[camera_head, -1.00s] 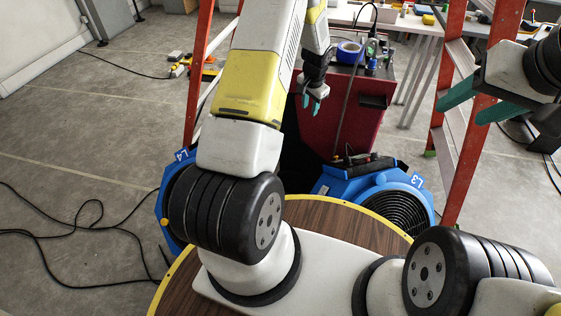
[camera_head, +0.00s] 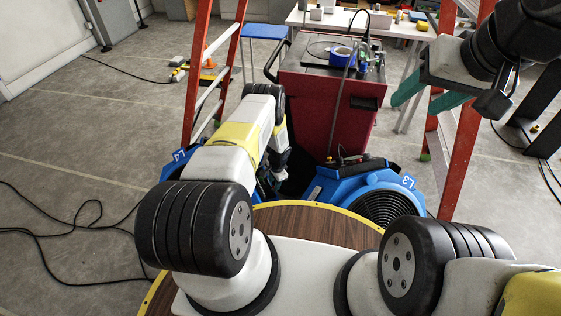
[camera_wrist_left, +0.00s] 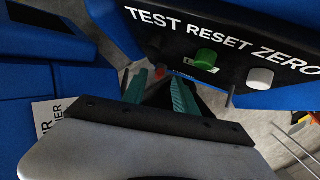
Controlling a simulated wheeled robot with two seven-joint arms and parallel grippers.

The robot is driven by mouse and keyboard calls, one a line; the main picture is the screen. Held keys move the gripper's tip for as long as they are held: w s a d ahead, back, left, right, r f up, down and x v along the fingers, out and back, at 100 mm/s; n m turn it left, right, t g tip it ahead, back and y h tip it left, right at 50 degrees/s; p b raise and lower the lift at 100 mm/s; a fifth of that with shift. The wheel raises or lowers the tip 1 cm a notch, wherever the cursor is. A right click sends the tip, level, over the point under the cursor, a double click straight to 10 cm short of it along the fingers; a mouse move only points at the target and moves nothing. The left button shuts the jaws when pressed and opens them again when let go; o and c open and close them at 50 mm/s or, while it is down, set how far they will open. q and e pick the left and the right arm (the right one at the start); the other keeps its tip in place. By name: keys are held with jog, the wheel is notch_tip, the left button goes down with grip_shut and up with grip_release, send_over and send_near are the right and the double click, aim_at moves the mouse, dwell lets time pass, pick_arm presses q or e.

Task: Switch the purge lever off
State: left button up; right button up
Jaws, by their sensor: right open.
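In the left wrist view a black panel (camera_wrist_left: 235,50) on blue housing reads TEST RESET ZERO, with a green knob (camera_wrist_left: 205,58) and a white knob (camera_wrist_left: 260,78). A small red part (camera_wrist_left: 160,70) shows beyond my fingers. I cannot tell which part is the purge lever. My left gripper (camera_wrist_left: 160,88) has its teal fingers apart, just below the panel, with nothing seen between them. In the head view it is low between the blue units and mostly hidden by my arm. My right gripper (camera_head: 425,98) is open and empty at the upper right.
Blue units labelled L4 (camera_head: 178,156) and L3 (camera_head: 402,182) stand beyond the round wooden top (camera_head: 310,222). A red cabinet (camera_head: 322,112) stands behind, between red ladder legs (camera_head: 209,55). Black cable (camera_head: 75,225) lies on the floor at left.

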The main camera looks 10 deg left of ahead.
pick_arm(q)
jog(key=shift+w+a+f, duration=0.1)
jog(key=shift+w+f, duration=0.05)
jog(key=shift+f, duration=0.7)
jog(key=shift+w+a+f, duration=0.1)
jog(key=shift+f, duration=0.75)
grip_shut()
